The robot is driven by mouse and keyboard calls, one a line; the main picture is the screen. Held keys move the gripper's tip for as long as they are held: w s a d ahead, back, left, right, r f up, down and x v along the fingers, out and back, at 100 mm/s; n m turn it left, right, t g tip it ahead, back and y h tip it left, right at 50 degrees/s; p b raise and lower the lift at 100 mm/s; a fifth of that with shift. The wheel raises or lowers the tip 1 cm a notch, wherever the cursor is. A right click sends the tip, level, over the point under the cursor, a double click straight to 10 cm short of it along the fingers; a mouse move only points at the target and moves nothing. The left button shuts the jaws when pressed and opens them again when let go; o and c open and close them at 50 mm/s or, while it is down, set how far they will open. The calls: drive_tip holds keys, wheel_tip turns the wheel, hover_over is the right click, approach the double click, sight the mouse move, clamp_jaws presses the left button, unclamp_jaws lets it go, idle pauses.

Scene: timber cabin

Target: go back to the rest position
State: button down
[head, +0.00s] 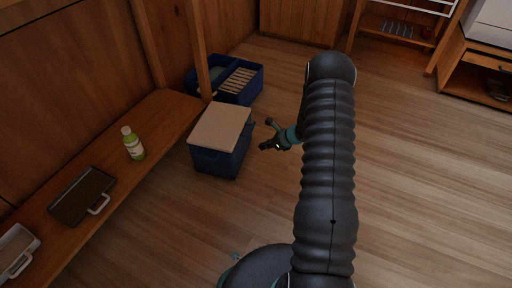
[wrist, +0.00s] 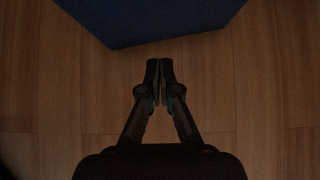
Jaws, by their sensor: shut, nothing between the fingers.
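My gripper (head: 268,147) is in the head view just right of a blue box with a tan lid (head: 221,126), above the wooden floor and apart from the box. In the wrist view my gripper (wrist: 160,66) points at the floor, its two fingers together with nothing between them. The blue box (wrist: 150,18) fills the top middle of the wrist view, just beyond the fingertips. My dark ribbed arm covers part of the floor in the head view.
A wooden bench (head: 152,110) along the left wall holds a green bottle (head: 133,145), a dark tray (head: 82,195) and a light tray (head: 17,250). A blue divided crate (head: 256,88) stands behind the lidded box. The floor on the right (head: 420,180) is clear. Shelves stand at the back right.

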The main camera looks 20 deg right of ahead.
drive_tip(key=shift+v, duration=2.1)
drive_tip(key=s+a+r+n+g+y, duration=0.1)
drive_tip(key=s+a+r+n+g, duration=0.1)
drive_tip(key=s+n, duration=0.25)
drive_tip(key=s+a+r+n+g, duration=0.2)
drive_tip(key=s+a+n, duration=0.15)
drive_tip(key=s, duration=0.25)
drive_tip(key=s+a+r+n+t+h+p, duration=0.1)
drive_tip(key=s+r+n, duration=0.5)
drive_tip(key=r, duration=0.8)
drive_tip(key=s+a+r+n+t+h+p, duration=0.1)
drive_tip(key=s+a+r+n+h+p, duration=0.3)
drive_tip(key=s+r, duration=0.6)
drive_tip(key=s+a+r+n+t+h+p, duration=0.1)
drive_tip(key=s+a+r+n+p, duration=0.3)
drive_tip(key=r, duration=1.6)
drive_tip(key=s+n+h, duration=0.1)
drive_tip(key=s+n, duration=0.3)
drive_tip(key=n, duration=0.1)
drive_tip(key=shift+a+r+p, duration=0.15)
drive_tip(key=shift+a+p, duration=0.15)
drive_tip(key=shift+p, duration=0.05)
drive_tip(key=shift+s, duration=0.15)
